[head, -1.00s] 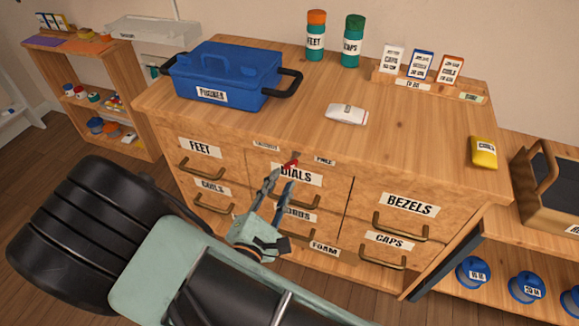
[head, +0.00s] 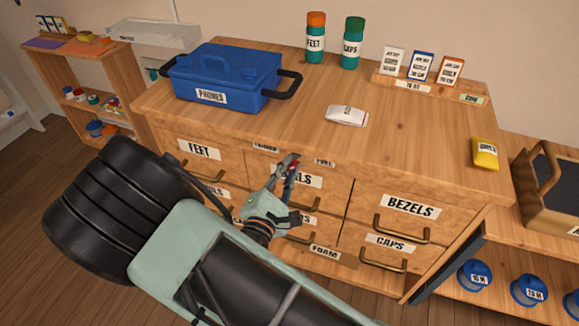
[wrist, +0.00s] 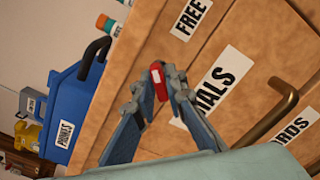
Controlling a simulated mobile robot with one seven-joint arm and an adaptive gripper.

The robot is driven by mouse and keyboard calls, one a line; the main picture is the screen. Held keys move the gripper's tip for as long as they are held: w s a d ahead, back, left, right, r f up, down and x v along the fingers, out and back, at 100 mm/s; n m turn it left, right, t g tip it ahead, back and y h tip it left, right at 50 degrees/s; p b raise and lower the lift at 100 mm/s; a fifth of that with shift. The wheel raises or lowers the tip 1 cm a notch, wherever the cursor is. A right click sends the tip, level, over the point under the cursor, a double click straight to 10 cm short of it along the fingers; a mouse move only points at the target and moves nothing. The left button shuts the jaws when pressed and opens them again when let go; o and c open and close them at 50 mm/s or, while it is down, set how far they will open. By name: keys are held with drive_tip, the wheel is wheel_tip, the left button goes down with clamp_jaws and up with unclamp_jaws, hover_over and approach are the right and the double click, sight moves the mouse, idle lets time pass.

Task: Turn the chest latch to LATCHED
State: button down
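The chest latch is a small red handle (head: 294,165) on the front of the wooden chest, above the DIALS drawer label. A FREE label (head: 324,162) is to its right and another small label (head: 265,147) to its left. My gripper (head: 288,163) is at the latch, its fingertips drawn together around it. In the wrist view the red latch (wrist: 159,82) sits between the two fingertips (wrist: 158,88), which look pressed against its sides. The fingers partly hide it, so I cannot tell exactly which way it points.
A blue PHONES box (head: 225,78) and a white packet (head: 346,116) stand on the chest top. Drawer handles, such as the BEZELS handle (head: 402,230), stick out below. A yellow block (head: 485,153) lies at the top's right. The air in front of the right drawers is clear.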

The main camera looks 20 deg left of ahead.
idle(0.4)
drive_tip(key=n+p, duration=0.3)
drive_tip(key=shift+r+n, duration=0.1)
drive_tip(key=shift+n, duration=0.3)
drive_tip(key=n+p, duration=0.4)
drive_tip(key=n, duration=0.1)
drive_tip(key=shift+d, duration=0.1)
drive_tip(key=n+p, duration=0.2)
drive_tip(key=n, duration=0.3)
drive_tip(key=shift+n+p, duration=1.1)
drive_tip(key=shift+n, duration=0.9)
drive_tip(key=c, duration=2)
unclamp_jaws()
drive_tip(key=shift+c, duration=0.2)
